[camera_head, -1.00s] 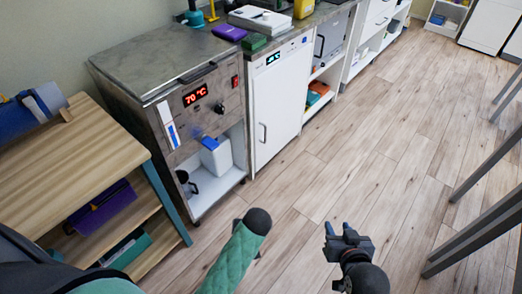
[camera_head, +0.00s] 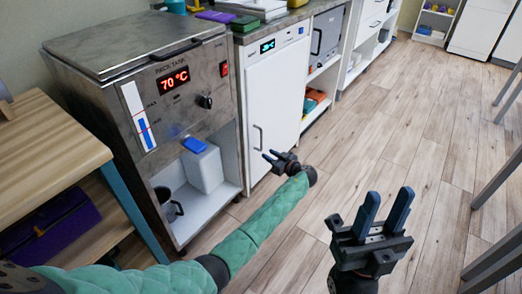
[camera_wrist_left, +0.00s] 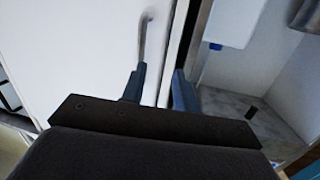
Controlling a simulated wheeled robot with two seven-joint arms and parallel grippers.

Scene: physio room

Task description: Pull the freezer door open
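The freezer is the white cabinet (camera_head: 278,95) with a small lit display on top, and its door looks closed. Its vertical grey handle (camera_head: 258,138) is on the door's left side. My left gripper (camera_head: 269,156) is open, close to the handle's lower end in the head view. In the left wrist view the handle (camera_wrist_left: 144,38) lies beyond the left fingertip, and the gap between the fingers (camera_wrist_left: 158,82) is empty. Whether a finger touches the handle I cannot tell. My right gripper (camera_head: 386,210) is open and empty, over the floor at front right.
A steel pack tank (camera_head: 140,75) showing 70 °C stands left of the freezer, with a white container (camera_head: 203,170) on its lower shelf. A wooden shelf unit (camera_head: 45,150) is at the left. Wooden floor (camera_head: 400,135) is clear in front; dark table legs are at the right.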

